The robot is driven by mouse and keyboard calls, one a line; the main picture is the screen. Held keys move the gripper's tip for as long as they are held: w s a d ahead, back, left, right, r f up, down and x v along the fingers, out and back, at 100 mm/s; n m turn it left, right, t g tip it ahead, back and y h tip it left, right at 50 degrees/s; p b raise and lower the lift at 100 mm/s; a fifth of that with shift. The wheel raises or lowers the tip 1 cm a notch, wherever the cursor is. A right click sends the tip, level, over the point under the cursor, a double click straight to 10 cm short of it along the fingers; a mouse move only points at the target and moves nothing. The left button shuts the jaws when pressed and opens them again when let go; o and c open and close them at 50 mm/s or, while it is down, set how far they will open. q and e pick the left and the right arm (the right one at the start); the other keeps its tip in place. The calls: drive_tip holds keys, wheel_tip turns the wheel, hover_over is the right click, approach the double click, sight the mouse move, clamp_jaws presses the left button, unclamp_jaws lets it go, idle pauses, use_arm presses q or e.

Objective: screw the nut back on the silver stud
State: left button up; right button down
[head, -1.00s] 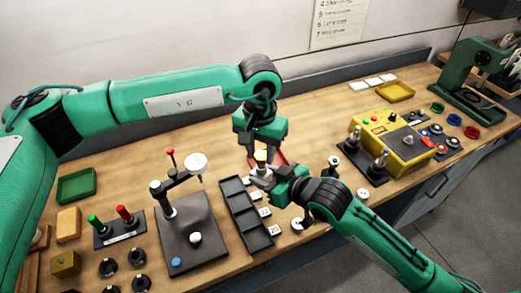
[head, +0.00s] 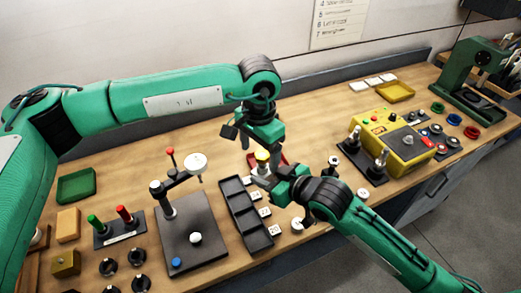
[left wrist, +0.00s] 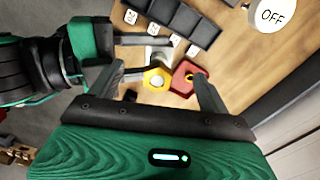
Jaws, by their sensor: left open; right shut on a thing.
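The yellow nut (head: 262,155) sits at the top of the pale silver stud (head: 262,167). In the left wrist view the yellow hexagonal nut (left wrist: 148,84) surrounds a pale round centre; how far it is threaded I cannot tell. My left gripper (head: 255,138) is open just above the nut, its jaws turned and spread. In the left wrist view its fingers (left wrist: 163,85) stand apart on either side, with the nut between them and not touched. My right gripper (head: 263,180) is shut on the stud piece below the nut; its fingers partly hide the stud.
A red hexagonal dish (left wrist: 184,84) lies close beside the nut. A dark compartment tray (head: 232,190) with white labels is left of the right gripper. A dark stand with a lever (head: 185,235) is further left, and a yellow control box (head: 395,135) stands at right.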

use_arm(q)
drive_tip(key=shift+s+d, duration=0.25)
drive_tip(key=shift+d, duration=0.1)
drive_tip(key=shift+n, duration=0.8)
drive_tip(key=n, duration=0.5)
drive_tip(key=shift+r, duration=0.1)
drive_tip(key=shift+w+a, duration=0.1)
drive_tip(key=shift+w, duration=0.05)
drive_tip(key=c, duration=1.8)
drive_tip(key=shift+m, duration=0.9)
drive_tip(key=shift+c, duration=0.2)
drive_tip(key=m, duration=0.5)
